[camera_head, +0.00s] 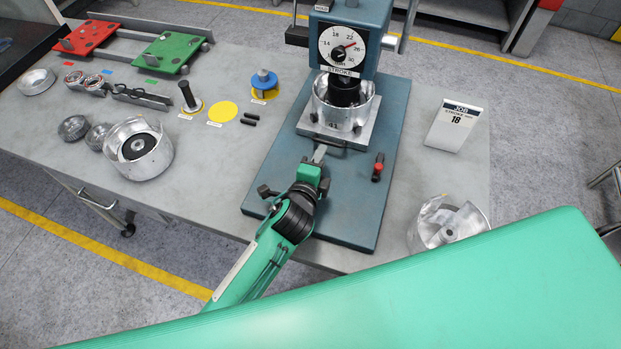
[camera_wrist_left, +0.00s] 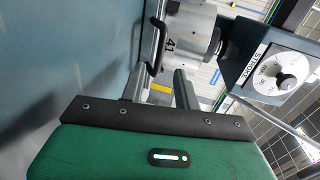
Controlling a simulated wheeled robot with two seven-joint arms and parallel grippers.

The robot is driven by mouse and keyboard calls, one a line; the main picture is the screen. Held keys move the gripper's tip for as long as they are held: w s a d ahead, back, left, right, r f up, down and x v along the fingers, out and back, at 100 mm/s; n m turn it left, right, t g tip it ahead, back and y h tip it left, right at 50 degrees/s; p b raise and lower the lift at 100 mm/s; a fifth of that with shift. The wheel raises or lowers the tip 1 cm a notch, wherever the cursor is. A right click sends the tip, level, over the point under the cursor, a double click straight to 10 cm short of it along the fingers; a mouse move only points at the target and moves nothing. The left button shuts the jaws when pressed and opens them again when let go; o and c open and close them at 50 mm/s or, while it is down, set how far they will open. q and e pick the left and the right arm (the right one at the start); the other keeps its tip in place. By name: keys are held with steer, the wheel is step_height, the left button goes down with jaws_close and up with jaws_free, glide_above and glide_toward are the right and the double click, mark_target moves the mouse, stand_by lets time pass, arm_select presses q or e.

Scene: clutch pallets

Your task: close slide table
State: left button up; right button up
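The slide table (camera_head: 364,134) is a light grey plate on the blue press base, under the press head. A silver clutch housing (camera_head: 361,108) stands on it, with a black part inside below the ram. A black bar handle (camera_head: 334,147) is at the slide table's front edge; it also shows in the left wrist view (camera_wrist_left: 156,56). My left gripper (camera_head: 319,153) is at this handle, coming from the front. In the left wrist view its two fingers (camera_wrist_left: 161,82) stand apart, with the handle just beyond the gap; contact cannot be told. My right gripper is out of view.
The press dial (camera_head: 343,46) is above the slide table. A red-tipped part (camera_head: 377,168) lies on the base (camera_head: 350,215). A job card (camera_head: 453,125) and a silver housing (camera_head: 448,224) stand to the right. Pallets, housings and small parts occupy the left bench.

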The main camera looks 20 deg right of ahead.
arm_select(q)
steer(key=v, duration=0.5)
steer(key=shift+s+a+b, duration=0.25)
steer(key=shift+s+b, duration=0.05)
steer(key=shift+b, duration=0.1)
steer(key=shift+s+a+r, duration=0.25)
steer(key=shift+s+a, duration=0.1)
steer(key=shift+s, duration=0.25)
